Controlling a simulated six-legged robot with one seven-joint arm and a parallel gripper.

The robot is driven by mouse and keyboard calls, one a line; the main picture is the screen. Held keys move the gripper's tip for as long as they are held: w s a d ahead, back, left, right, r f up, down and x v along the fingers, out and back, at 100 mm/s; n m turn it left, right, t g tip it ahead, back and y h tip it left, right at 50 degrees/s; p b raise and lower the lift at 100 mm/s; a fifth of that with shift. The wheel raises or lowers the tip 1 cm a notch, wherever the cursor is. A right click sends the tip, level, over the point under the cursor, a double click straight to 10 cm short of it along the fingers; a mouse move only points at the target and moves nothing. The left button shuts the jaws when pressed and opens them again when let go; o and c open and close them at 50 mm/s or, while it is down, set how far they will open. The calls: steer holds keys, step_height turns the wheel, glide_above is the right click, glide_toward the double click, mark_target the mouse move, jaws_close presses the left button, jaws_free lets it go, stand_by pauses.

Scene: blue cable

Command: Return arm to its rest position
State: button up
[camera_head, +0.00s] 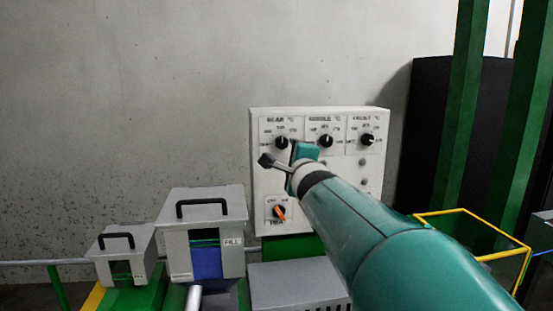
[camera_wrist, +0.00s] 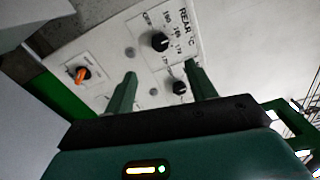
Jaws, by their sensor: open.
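My gripper (camera_head: 277,162) is in front of the white control panel (camera_head: 342,192), near its left side, with my teal arm reaching up from the lower right. In the wrist view my gripper (camera_wrist: 161,72) is open, its two green fingers apart with nothing between them. The panel shows behind the fingers, tilted in that view. My arm hides the panel's lower right part in the head view. I cannot tell from these views how close the fingertips are to the panel face.
The panel has three black knobs along its top and an orange knob (camera_head: 279,212) at lower left. Two grey handled boxes (camera_head: 178,232) (camera_head: 103,262) stand at left. A yellow-edged frame (camera_head: 470,212) and green posts (camera_head: 462,110) stand at right. The upper left is bare wall.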

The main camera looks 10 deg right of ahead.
steer(key=s+f+n+g, duration=0.6)
steer(key=s+f+n, duration=0.4)
steer(key=s, duration=0.7)
steer(key=s+f+n+g, duration=0.6)
steer(key=s+f+n, duration=0.4)
steer(key=s+f, duration=0.5)
steer(key=shift+s+f, duration=0.2)
steer(key=shift+s, duration=1.05)
